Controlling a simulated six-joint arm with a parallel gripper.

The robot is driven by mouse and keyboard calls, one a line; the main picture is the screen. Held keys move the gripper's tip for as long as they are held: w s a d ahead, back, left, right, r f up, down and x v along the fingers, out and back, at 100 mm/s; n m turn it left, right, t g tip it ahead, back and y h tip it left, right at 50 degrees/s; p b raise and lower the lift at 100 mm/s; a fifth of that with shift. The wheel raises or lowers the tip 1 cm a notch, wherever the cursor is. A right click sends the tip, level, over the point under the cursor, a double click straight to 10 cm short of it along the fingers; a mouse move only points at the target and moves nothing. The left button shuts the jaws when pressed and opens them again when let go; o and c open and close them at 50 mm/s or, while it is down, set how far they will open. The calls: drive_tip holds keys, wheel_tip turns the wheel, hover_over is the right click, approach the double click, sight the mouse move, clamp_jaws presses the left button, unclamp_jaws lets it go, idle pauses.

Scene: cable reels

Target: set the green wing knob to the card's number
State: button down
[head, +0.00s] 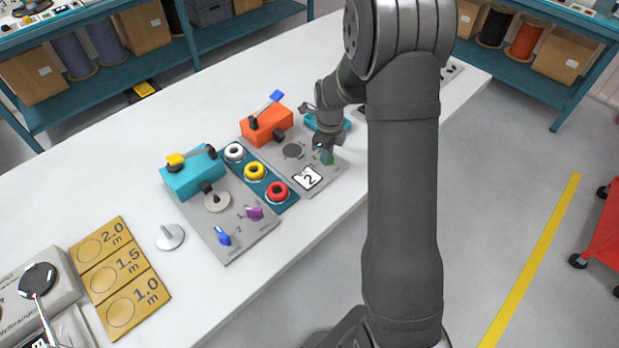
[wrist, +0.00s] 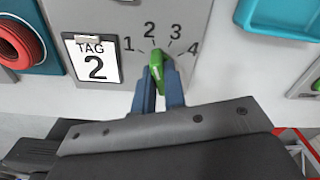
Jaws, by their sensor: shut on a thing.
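The green wing knob (wrist: 157,66) sits on a grey panel (wrist: 112,17) with the numbers 1 to 4 printed in an arc around it. Its upper end points up and slightly left, roughly at the 2. The card (wrist: 94,63) clipped to the panel at the left reads "TAG 2". My gripper (wrist: 159,80) has its two blue fingers shut on the knob, one on each side. In the head view the gripper (head: 326,149) reaches down to the green knob (head: 329,159), which is partly hidden, beside the card (head: 307,178).
A teal strip with white, yellow and red reels (head: 277,191) lies left of the panel. A second panel (head: 240,238) carries a purple knob (head: 255,212) and a blue knob (head: 223,236). A teal tray (wrist: 282,16) lies right of the dial.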

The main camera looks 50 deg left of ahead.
drive_tip(key=c, duration=1.5)
unclamp_jaws()
wheel_tip(320, 180, up, 7)
